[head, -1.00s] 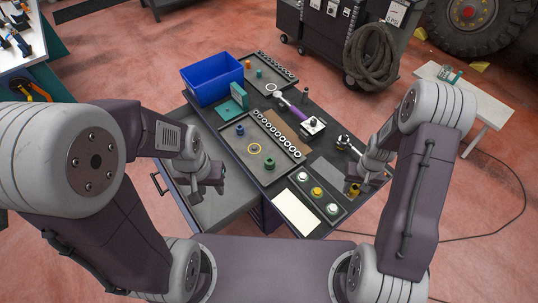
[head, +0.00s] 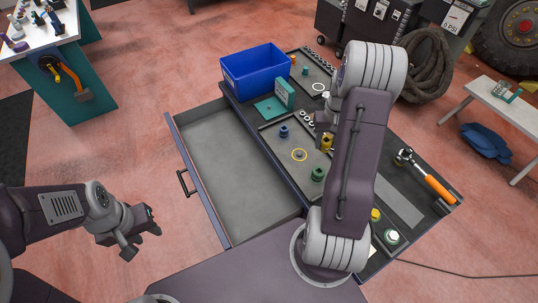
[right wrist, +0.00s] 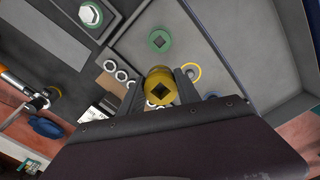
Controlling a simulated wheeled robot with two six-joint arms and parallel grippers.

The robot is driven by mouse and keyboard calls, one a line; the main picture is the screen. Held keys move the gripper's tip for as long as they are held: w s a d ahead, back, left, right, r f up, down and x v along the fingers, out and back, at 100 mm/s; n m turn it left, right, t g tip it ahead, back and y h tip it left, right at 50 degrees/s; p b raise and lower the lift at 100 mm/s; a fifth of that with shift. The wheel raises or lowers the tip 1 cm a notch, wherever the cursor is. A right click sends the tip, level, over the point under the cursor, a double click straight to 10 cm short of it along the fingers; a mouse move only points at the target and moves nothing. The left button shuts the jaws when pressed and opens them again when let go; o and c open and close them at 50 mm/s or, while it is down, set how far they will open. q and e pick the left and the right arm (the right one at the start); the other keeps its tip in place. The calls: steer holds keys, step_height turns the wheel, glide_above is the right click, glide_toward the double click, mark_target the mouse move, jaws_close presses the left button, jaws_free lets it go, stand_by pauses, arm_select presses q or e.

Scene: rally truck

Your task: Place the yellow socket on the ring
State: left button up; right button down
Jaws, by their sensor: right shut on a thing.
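The yellow socket (head: 327,142) is between the jaws of my right gripper (head: 324,128), which is shut on it. In the right wrist view the socket (right wrist: 160,88) shows its square hole facing the camera. The yellow ring (head: 299,155) lies on the dark tray, around a small grey piece, left of and nearer than the held socket. My left gripper (head: 141,232) looks open and empty, left of the open drawer, far from the ring.
A blue socket (head: 283,131) and a green socket (head: 318,174) stand on the tray near the ring. An orange-handled ratchet (head: 428,178) lies right. The open drawer (head: 235,170) is empty.

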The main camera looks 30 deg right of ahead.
steer(key=s+d+f+b, duration=0.1)
steer(key=d+f+b, duration=0.1)
steer(key=d, duration=0.1)
steer(key=p, duration=0.4)
glide_above(300, 153)
steer(key=shift+m, duration=0.4)
step_height(300, 153, down, 7)
steer(key=shift+a+r, duration=0.15)
steer(key=shift+r, duration=0.05)
step_height(300, 153, down, 4)
steer(key=shift+r+p, duration=0.1)
steer(key=shift+p, duration=0.35)
steer(key=shift+f, duration=0.3)
steer(key=c, duration=0.9)
jaws_free()
steer(key=shift+s, duration=0.1)
steer(key=shift+o, duration=0.2)
steer(key=shift+r, duration=0.1)
